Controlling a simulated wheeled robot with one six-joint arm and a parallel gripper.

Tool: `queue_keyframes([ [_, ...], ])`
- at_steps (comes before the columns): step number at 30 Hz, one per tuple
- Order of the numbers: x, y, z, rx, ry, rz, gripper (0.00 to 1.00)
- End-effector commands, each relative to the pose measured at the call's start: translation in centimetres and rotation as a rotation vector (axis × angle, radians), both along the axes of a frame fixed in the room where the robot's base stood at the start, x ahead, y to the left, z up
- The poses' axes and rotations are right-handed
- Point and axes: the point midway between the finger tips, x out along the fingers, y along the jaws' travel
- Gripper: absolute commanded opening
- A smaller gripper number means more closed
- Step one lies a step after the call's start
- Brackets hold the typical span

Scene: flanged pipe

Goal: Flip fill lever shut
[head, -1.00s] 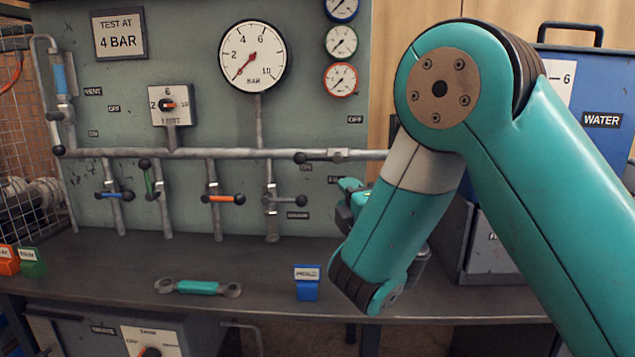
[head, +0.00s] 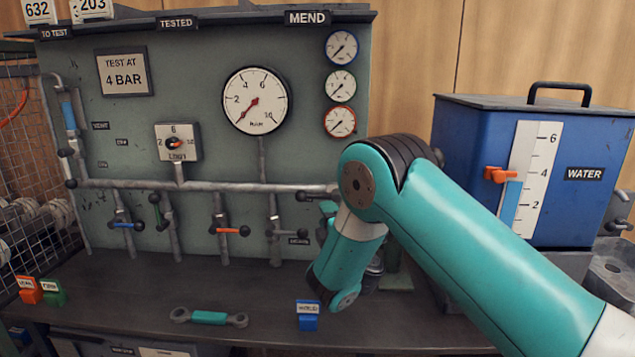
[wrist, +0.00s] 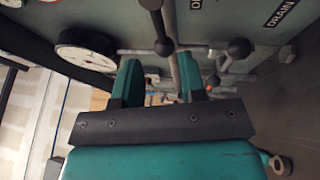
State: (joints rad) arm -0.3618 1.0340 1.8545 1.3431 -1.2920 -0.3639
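A lever with a black knob (head: 301,197) lies along the right end of the horizontal pipe; I take it to be the fill lever, though its label is hidden behind my arm. Its handle appears in line with the pipe. In the wrist view a dark knob (wrist: 163,47) on a short handle, apparently the same lever, shows just beyond and between the fingertips. My gripper (wrist: 160,62) is open, with its teal fingers apart and no clear contact. In the head view the gripper (head: 328,212) is partly hidden by my arm, close to the panel.
The drain lever's knob (head: 302,232) sits just below, and shows right of my fingers in the wrist view (wrist: 240,47). Blue, green and orange levers (head: 230,230) are further left. A blue water tank (head: 460,150) stands right.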

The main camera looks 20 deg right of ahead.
Motion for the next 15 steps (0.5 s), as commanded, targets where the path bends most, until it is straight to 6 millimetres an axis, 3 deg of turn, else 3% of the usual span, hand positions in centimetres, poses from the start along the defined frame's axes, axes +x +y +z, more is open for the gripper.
queue_keyframes([
  [1,0.3,0.0,0.8,-0.001,0.002,0.000,0.38],
  [15,1.8,0.0,1.0,-0.001,0.003,-0.001,0.38],
])
